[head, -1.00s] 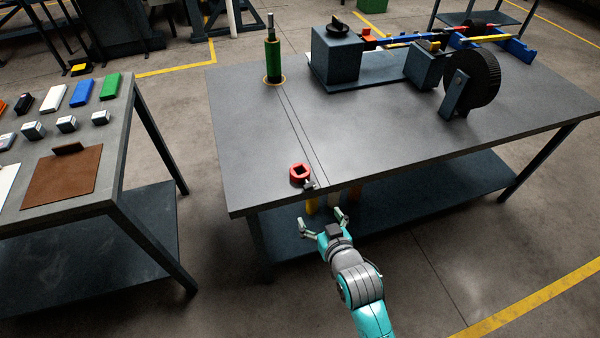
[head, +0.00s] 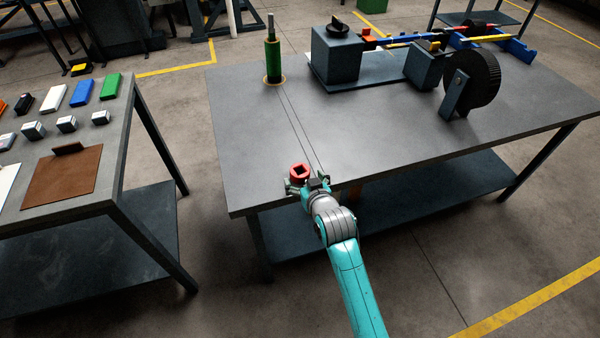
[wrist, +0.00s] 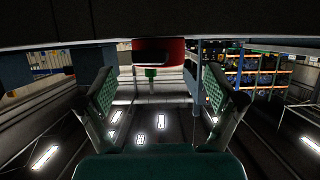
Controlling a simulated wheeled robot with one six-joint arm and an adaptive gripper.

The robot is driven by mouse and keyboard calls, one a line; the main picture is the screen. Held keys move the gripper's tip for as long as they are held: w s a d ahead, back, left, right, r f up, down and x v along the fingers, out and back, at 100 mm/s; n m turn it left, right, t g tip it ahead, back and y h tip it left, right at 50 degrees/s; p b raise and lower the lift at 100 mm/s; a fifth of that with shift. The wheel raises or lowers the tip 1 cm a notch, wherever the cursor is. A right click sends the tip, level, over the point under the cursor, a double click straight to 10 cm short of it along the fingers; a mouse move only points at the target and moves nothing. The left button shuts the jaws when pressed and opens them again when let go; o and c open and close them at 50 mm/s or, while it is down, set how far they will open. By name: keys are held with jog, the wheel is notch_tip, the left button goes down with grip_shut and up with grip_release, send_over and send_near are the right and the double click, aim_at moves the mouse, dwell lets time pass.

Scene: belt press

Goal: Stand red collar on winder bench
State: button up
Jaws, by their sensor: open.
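The red collar (head: 299,171), a thick ring with a dark square hole, is at the near edge of the grey winder bench (head: 240,150). Its hole faces up toward the head camera; I cannot tell how its underside rests. My gripper (head: 309,181) is open at the bench's near edge, its fingers close in front of and beside the collar. In the wrist view, the red collar (wrist: 160,50) shows at the top centre, between and beyond the two spread fingers (wrist: 160,95). I see no clear grip on it.
A green post (head: 273,60) stands at the bench's far left, with two thin lines running from it toward the collar. A winder with a black wheel (head: 473,80) stands at the right. A side table (head: 125,120) with small blocks is at the left. The bench's middle is clear.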

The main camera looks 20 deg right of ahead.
aim_at(299, 168)
jog(key=shift+x, duration=2.3)
jog(key=shift+d+r, duration=0.1)
jog(key=shift+r, duration=0.05)
jog(key=c, duration=1.6)
